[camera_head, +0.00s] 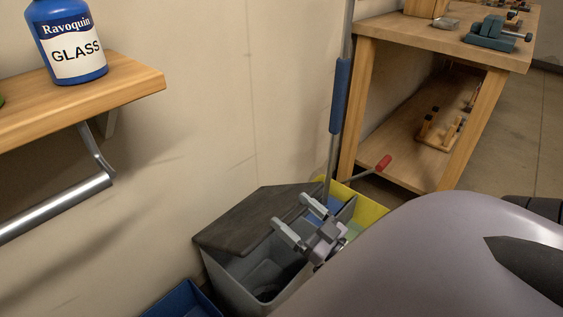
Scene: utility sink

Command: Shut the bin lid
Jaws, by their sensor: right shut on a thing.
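The grey bin (228,278) stands on the floor against the wall, low in the middle of the view. Its dark lid (250,214) covers the wall side of the top, and the near part of the opening shows the inside. My right gripper (289,210) is over the bin, with its two fingers at the lid's right edge, shut on the lid. The exact contact is too small to make out. My left gripper is out of view.
A yellow bucket (368,208) and a blue-gripped pole (340,95) stand right behind the bin. A blue container (185,301) is at its left. A wooden shelf (130,82) holds a blue bottle (66,40). A wooden workbench (450,45) stands at the back right.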

